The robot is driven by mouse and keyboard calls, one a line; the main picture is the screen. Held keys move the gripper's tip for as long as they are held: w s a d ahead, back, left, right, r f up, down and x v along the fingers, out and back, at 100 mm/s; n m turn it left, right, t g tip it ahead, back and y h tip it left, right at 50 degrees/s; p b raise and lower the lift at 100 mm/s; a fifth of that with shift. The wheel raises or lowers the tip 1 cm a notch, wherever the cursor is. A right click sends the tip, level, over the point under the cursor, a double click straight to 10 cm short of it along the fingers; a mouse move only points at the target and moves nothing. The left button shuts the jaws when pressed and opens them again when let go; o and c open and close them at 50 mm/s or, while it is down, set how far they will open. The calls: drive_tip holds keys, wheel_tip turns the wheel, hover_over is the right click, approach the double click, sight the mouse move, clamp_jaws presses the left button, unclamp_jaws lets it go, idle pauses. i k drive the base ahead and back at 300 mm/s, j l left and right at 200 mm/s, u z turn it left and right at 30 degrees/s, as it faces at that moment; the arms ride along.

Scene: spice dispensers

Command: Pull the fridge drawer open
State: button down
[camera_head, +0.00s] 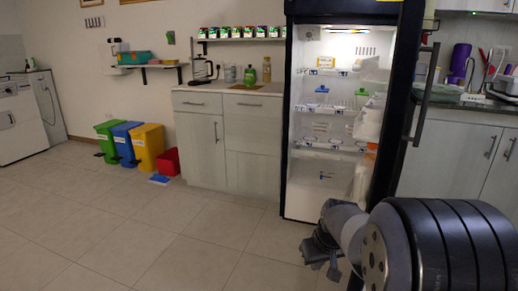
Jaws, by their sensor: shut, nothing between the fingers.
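The black-framed fridge (288,120) stands right of centre, with its lit interior in view. Its door (398,110) is swung open to the right, with a long dark handle (425,95) on it. The fridge drawer (322,180) appears as a pale front at the bottom of the interior, below the shelves; it looks pushed in, and its lower right is partly hidden by the door side. My gripper (320,258) is low in front of the fridge, pointing down to the left, shut and empty. It is apart from the drawer. My arm covers the lower right.
A wooden cabinet (205,150) stands directly left of the fridge. Green, blue and yellow bins (150,147) and a red bin (168,162) stand by the wall further left. A counter with cupboards (455,150) is at right. The tiled floor (150,230) is clear.

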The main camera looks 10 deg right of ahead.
sight(296, 153)
drive_tip(key=i+j+u, duration=0.35)
drive_tip(key=i, duration=0.25)
drive_tip(key=i+u, duration=0.3)
drive_tip(key=i, duration=0.35)
drive_tip(key=i+l+z, duration=0.1)
drive_tip(key=i+z, duration=1.05)
drive_tip(key=z, duration=0.15)
drive_tip(key=i+l+z, duration=0.15)
drive_tip(key=i+l, duration=0.15)
drive_tip(key=i+l+z, duration=0.15)
drive_tip(key=i, duration=0.3)
drive_tip(key=i+l+z, duration=0.15)
drive_tip(key=i+l, duration=0.15)
drive_tip(key=i, duration=0.1)
